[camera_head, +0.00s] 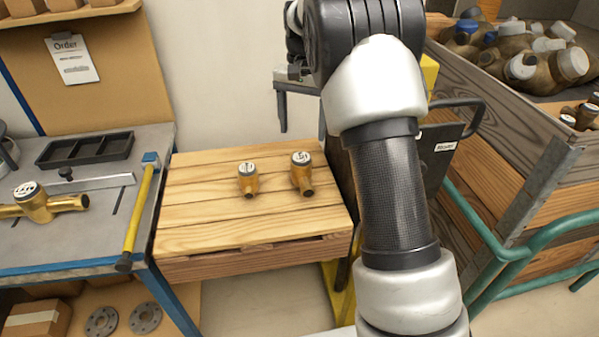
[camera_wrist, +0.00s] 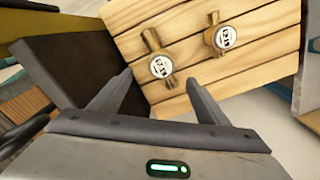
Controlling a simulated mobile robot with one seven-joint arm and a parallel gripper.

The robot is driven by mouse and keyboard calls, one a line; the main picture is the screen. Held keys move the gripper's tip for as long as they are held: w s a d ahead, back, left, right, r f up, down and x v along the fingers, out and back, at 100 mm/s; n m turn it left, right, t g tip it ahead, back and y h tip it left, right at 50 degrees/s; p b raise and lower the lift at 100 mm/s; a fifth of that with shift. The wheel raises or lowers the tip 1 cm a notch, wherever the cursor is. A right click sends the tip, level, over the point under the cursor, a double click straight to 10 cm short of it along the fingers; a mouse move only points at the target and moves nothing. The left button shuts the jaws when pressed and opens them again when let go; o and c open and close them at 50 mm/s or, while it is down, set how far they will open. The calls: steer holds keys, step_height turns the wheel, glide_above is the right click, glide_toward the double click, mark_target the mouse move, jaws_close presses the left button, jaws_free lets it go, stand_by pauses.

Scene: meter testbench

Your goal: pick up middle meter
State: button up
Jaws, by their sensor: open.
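Two brass meters with round white dials stand on a wooden slatted platform (camera_head: 205,232). The left one of the pair (camera_head: 248,179) is the middle of the three meters I see in the head view. The right one (camera_head: 301,174) is slightly larger in view. In the wrist view the middle meter (camera_wrist: 222,36) appears at the upper right, and the other platform meter (camera_wrist: 160,67) appears between my fingertips in the picture. My gripper (camera_wrist: 159,79) is open and empty, apart from both meters.
A third brass meter (camera_head: 38,203) lies on the grey bench (camera_head: 85,240) at left, near a black tray (camera_head: 88,149) and a yellow-handled tool (camera_head: 140,212). A dark panel (camera_wrist: 72,62) borders the platform. A wooden crate (camera_head: 520,120) of meters stands at right.

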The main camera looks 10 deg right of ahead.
mark_target(302, 158)
step_height(302, 158, down, 9)
steer(key=shift+r+b, duration=0.1)
steer(key=shift+b, duration=0.45)
steer(key=shift+w+f+b, duration=0.15)
steer(key=shift+f+b, duration=0.05)
steer(key=shift+f, duration=1.4)
steer(key=shift+w+f+b, duration=0.1)
steer(key=shift+f+b, duration=0.1)
steer(key=shift+f, duration=1.35)
steer(key=c, duration=1.7)
steer(key=shift+w+r, duration=0.1)
steer(key=shift+r, duration=0.05)
jaws_close()
